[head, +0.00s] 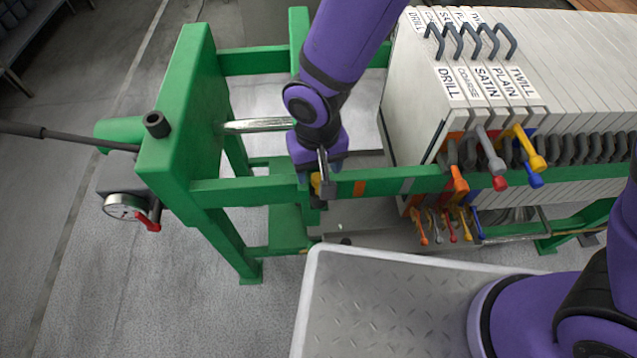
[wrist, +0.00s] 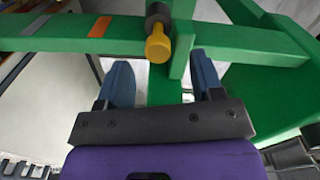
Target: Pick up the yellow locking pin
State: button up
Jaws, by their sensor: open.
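The yellow locking pin (wrist: 158,45) has a round yellow head and sits in a dark collar on the green rail (wrist: 232,42). In the head view only a bit of the yellow pin (head: 316,182) shows below my wrist, on the front green rail. My gripper (wrist: 160,62) is open, its two blue fingers apart. The pin's head lies just beyond the fingertips, about midway between them. No finger visibly touches it. In the head view my gripper (head: 319,176) points down at the rail and partly hides the pin.
White plates (head: 570,80) labelled DRILL, COARSE, SATIN, PLAIN and TWILL stand to the right, with several coloured handles (head: 520,145) in front. A pressure gauge (head: 124,206) with a red lever is at the left. A grey tread-plate surface (head: 400,300) lies in front.

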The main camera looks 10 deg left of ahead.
aim_at(319, 177)
jog(key=shift+w+d+f, duration=0.1)
jog(key=shift+w+f, duration=0.05)
jog(key=shift+f, duration=1.55)
jog(key=shift+c, duration=0.4)
jog(key=c, duration=0.9)
jog(key=shift+r, duration=0.1)
